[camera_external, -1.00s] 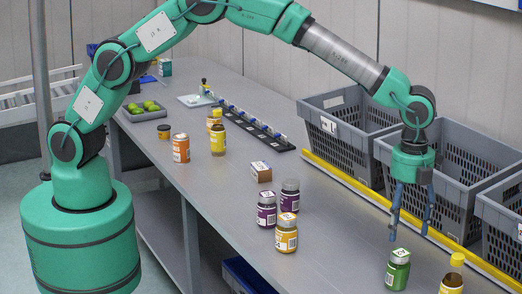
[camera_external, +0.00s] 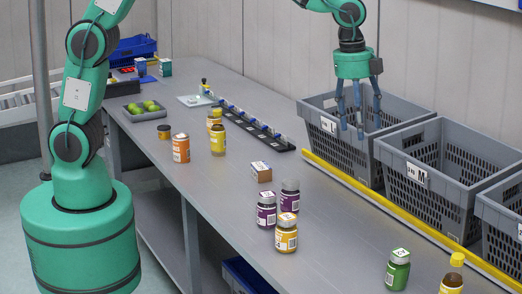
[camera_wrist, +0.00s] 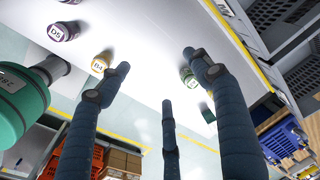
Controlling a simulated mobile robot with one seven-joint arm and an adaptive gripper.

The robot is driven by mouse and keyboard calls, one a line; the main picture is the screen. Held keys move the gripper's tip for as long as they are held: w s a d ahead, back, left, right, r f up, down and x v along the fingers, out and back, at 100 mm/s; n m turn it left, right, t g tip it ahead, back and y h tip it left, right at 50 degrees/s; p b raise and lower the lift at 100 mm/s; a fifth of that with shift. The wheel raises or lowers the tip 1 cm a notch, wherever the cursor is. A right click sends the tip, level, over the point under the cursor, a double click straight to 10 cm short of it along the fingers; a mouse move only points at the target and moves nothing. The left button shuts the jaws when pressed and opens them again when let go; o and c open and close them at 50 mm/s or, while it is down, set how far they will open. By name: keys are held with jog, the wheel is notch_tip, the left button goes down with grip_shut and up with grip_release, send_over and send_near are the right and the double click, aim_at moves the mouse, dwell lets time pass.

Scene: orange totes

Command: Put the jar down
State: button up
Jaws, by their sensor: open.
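My gripper (camera_external: 359,122) is open and empty, with its blue fingers pointing down in front of or over the leftmost grey crate; I cannot tell its exact depth. In the wrist view its spread fingers (camera_wrist: 158,75) hold nothing. Several jars stand upright on the table: two purple ones (camera_external: 266,210) (camera_external: 290,196), a yellow-orange one (camera_external: 286,236) in front of them, and a green one (camera_external: 398,271) near the front right. The wrist view shows jar lids marked D5 (camera_wrist: 57,32) and B4 (camera_wrist: 99,65), plus a green jar (camera_wrist: 187,77). I cannot tell which jar the task means.
Grey crates (camera_external: 400,165) line the table's right side behind a yellow strip (camera_external: 395,216).

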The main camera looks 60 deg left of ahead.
jog(key=s+a+r+n+t, duration=0.1)
jog(key=s+a+r+n, duration=0.25)
jog(key=a, duration=0.45)
jog(key=s+a+r+n, duration=0.3)
jog(key=s+a+r, duration=0.1)
jog(key=a, duration=0.4)
jog(key=s+a+r+n+t, duration=0.1)
jog(key=s+a+r+n, duration=0.25)
jog(key=a, duration=0.45)
jog(key=s+a+f+n+t, duration=0.1)
jog(key=s+a+n, duration=0.3)
jog(key=s+a, duration=0.3)
jog(key=s+a+f+n+t, duration=0.1)
jog(key=s+a+n, duration=0.4)
jog(key=s, duration=0.9)
jog(key=a, duration=0.3)
jog(key=shift+s+a+f+n+y, duration=0.15)
jog(key=shift+a+f+n+y, duration=0.15)
jog(key=shift+f+y, duration=0.1)
